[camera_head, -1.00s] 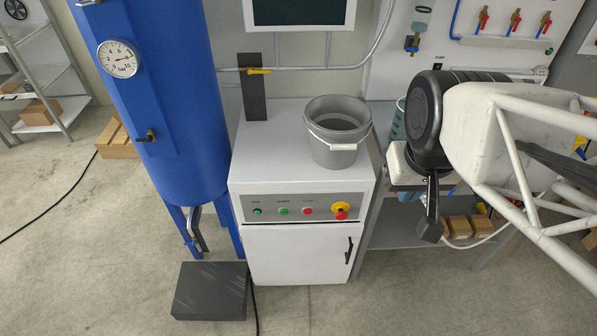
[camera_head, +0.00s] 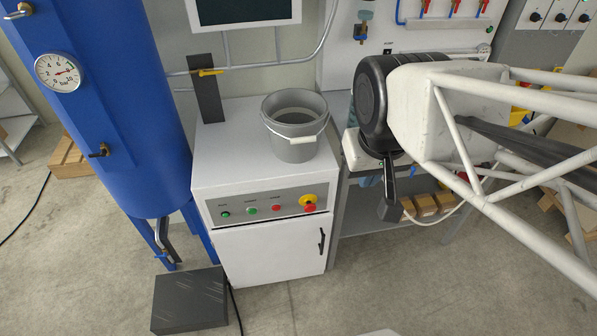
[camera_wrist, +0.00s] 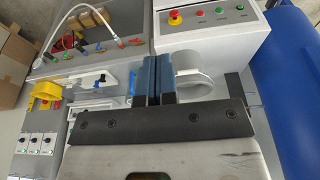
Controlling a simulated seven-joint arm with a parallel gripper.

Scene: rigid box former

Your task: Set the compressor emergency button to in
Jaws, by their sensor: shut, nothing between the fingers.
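The compressor's emergency button (camera_head: 310,207) is a red mushroom head on a yellow collar, at the right end of the grey control panel on the white compressor cabinet (camera_head: 270,250). It also shows in the wrist view (camera_wrist: 175,17), near the top. Whether it is pressed in or out cannot be told. My gripper (camera_head: 389,210) hangs right of the cabinet, apart from the button. In the wrist view my gripper's two blue fingers (camera_wrist: 152,72) are together, with nothing between them.
A grey bucket (camera_head: 295,140) stands on the cabinet. Green and red buttons (camera_head: 251,211) sit left of the emergency button. A blue tank (camera_head: 125,120) stands left, a black box (camera_head: 190,300) on the floor. A workbench with small boxes (camera_head: 425,205) is behind my gripper.

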